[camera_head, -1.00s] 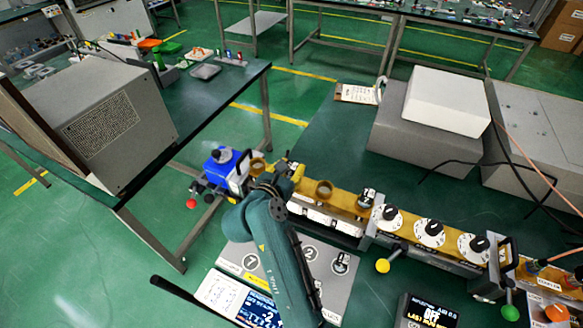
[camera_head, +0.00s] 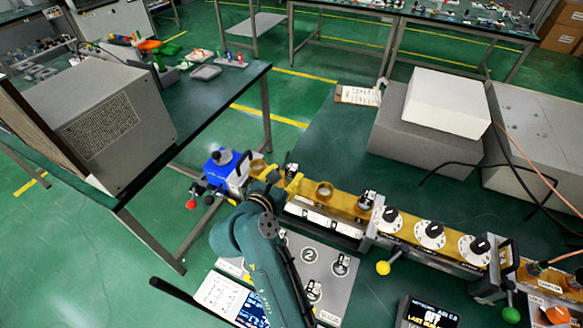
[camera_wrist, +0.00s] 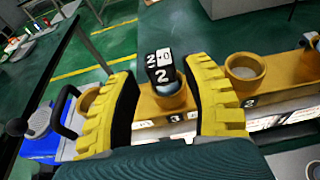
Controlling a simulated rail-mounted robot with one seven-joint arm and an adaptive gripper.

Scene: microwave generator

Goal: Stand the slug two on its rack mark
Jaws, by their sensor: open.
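Slug two (camera_wrist: 163,72), a small block with black and white faces marked 2, stands in a socket of the gold bar (camera_wrist: 205,115), above the label 3. It also shows small in the head view (camera_head: 291,169). My gripper (camera_wrist: 165,78) is open, with its yellow ribbed fingers on either side of the slug; I cannot tell whether either touches it. In the head view my gripper (camera_head: 282,180) is at the left part of the bar. The grey rack plate (camera_head: 326,252) lies in front, with its circle marked 2 (camera_head: 310,254) empty and visible.
Other slugs stand on the rack plate (camera_head: 342,264) (camera_head: 315,290) and in the bar (camera_head: 368,198). An empty socket (camera_head: 324,190) lies between. A blue device (camera_head: 224,172) adjoins the bar's left end.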

